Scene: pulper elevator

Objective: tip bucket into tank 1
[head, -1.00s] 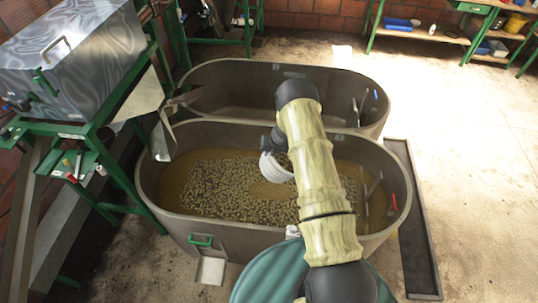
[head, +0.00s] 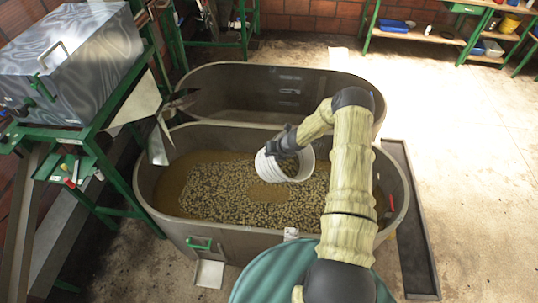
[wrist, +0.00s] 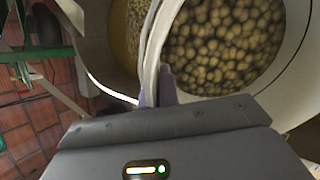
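A white bucket (head: 268,170) hangs above the near tank, tilted so that its mouth faces toward the head camera. My gripper (wrist: 160,85) is shut on the bucket's rim; the wrist view shows the rim between its fingers. Many round brown-green fruits (wrist: 222,45) lie inside the bucket. The near grey-brown tank (head: 160,215) holds brown water with a broad layer of similar fruits (head: 225,190). The far tank (head: 240,75) stands right behind it and shows no fruits. I cannot tell which tank bears the number 1.
A metal machine (head: 75,65) on a green frame stands at the left, with a metal chute reaching the tanks. A dark floor grate (head: 412,220) runs along the right. Green shelves (head: 415,35) stand at the back right. The floor at the right is open.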

